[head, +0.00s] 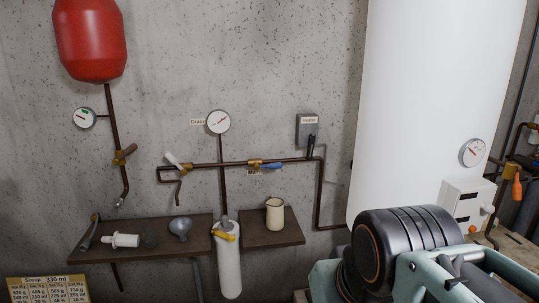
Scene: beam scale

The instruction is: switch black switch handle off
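The black switch handle (310,146) hangs below a small grey box (307,128) on the concrete wall, right of centre in the head view. The handle looks roughly vertical, pointing down towards the pipe. The box has a small pale label whose text is too small to read surely. Part of my arm, black and teal, fills the lower right. I cannot make out my gripper's fingertips in this view, and nothing of mine is seen touching the handle.
A brown pipe (210,165) with white and blue valve handles runs below the box. A large white tank (435,100) stands to the right. A shelf (165,223) holds a funnel (180,228) and other small items; a cream mug (274,214) stands on another shelf section. A red vessel (90,40) hangs upper left.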

